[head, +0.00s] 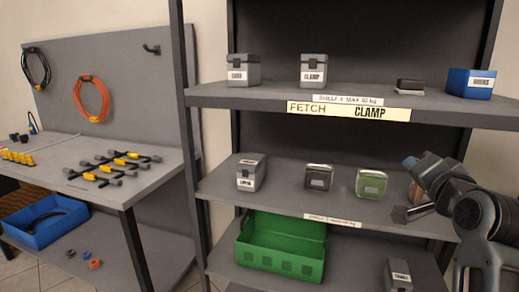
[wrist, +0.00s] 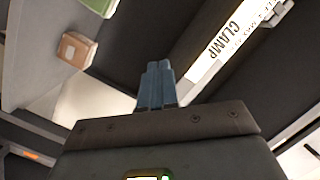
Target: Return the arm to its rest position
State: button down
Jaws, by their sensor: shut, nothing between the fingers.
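My arm (head: 480,215) reaches in from the right edge in the head view, bent in front of the shelving. My gripper (head: 410,162) points up and left, near the right end of the middle shelf. In the wrist view its blue fingers (wrist: 157,85) are together with nothing between them. A green box (head: 371,183) stands on the middle shelf just left of my arm. A brownish box (head: 416,192) is partly hidden behind my arm; it also shows in the wrist view (wrist: 76,49).
The upper shelf (head: 270,95) has a "FETCH CLAMP" label (head: 348,111) and its edge is close to my gripper. A blue box (head: 470,83) stands on it above my arm. A green bin (head: 281,246) sits below. A workbench (head: 120,185) is at left.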

jog(key=s+a+f+n, duration=0.2)
jog(key=s+f+n, duration=0.5)
jog(key=s+f, duration=1.5)
jog(key=s+a+r+n+g+y, duration=0.1)
jog(key=s+a, duration=0.3)
jog(key=s, duration=1)
jog(key=s+a+r+n+g+y, duration=0.1)
jog(key=s+a, duration=0.3)
jog(key=s, duration=1.1)
jog(key=shift+s+r+n, duration=0.2)
jog(key=shift+r+n, duration=0.4)
jog(key=shift+n, duration=0.2)
jog(key=shift+a, duration=0.1)
